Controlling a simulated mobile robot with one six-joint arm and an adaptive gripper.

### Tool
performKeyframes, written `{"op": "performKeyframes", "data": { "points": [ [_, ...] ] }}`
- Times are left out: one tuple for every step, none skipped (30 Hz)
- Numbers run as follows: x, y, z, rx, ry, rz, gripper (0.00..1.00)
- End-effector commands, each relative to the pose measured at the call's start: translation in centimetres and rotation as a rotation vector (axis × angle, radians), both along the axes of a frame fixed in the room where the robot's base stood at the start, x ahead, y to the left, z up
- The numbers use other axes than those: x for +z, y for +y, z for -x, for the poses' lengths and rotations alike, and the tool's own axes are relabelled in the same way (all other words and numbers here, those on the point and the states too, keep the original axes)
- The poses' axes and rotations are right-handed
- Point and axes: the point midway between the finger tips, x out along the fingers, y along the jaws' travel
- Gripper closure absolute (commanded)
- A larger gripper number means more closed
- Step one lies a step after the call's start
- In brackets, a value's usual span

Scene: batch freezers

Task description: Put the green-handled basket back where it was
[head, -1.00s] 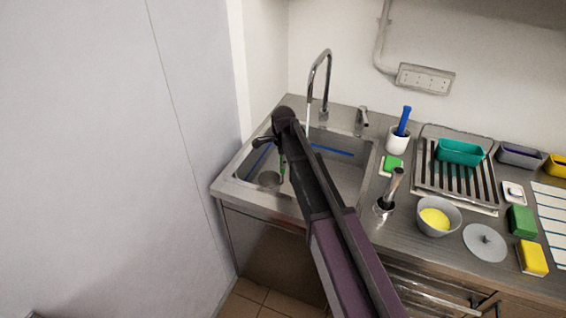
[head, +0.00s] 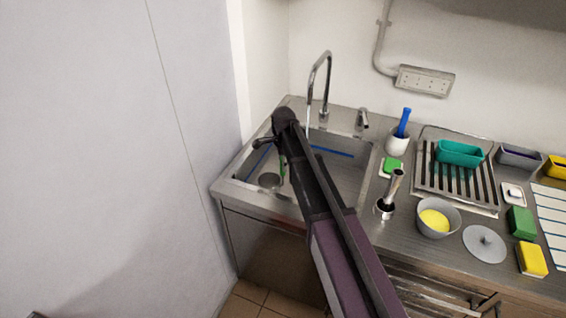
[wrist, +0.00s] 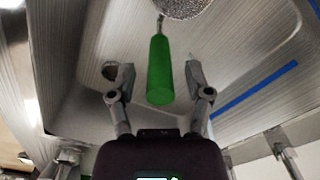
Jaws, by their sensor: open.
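The green-handled basket is in the sink. Its green handle (wrist: 160,70) stands out in the wrist view, joined by a thin metal stem to a grey mesh bowl (wrist: 182,7) cut off by the top edge. My gripper (wrist: 160,76) is open, with one finger on each side of the handle and a visible gap on both sides. In the head view my arm partly covers the sink; a little of the green handle (head: 282,165) and the round grey bowl (head: 270,180) show left of my arm.
The steel sink (head: 355,180) has a blue strip (head: 333,151) along its inner wall and a tall tap (head: 328,75) behind.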

Motion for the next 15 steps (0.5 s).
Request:
{"op": "performKeyframes", "data": {
  "points": [
    [0.5, 0.0, 0.0, 0.000, 0.000, 0.000, 0.35],
    [0.7, 0.0, 0.0, 0.000, 0.000, 0.000, 0.35],
    [1.0, 0.0, 0.0, 0.000, 0.000, 0.000, 0.35],
    [1.2, 0.0, 0.0, 0.000, 0.000, 0.000, 0.35],
    [1.5, 0.0, 0.0, 0.000, 0.000, 0.000, 0.35],
    [1.8, 0.0, 0.0, 0.000, 0.000, 0.000, 0.35],
    [2.0, 0.0, 0.0, 0.000, 0.000, 0.000, 0.35],
    [2.3, 0.0, 0.0, 0.000, 0.000, 0.000, 0.35],
    [2.6, 0.0, 0.0, 0.000, 0.000, 0.000, 0.35],
    [2.9, 0.0, 0.0, 0.000, 0.000, 0.000, 0.35],
    [3.1, 0.0, 0.0, 0.000, 0.000, 0.000, 0.35],
    [3.4, 0.0, 0.0, 0.000, 0.000, 0.000, 0.35],
    [3.7, 0.0, 0.0, 0.000, 0.000, 0.000, 0.35],
    [3.9, 0.0, 0.0, 0.000, 0.000, 0.000, 0.35],
    [4.3, 0.0, 0.0, 0.000, 0.000, 0.000, 0.35]
  ]
}}
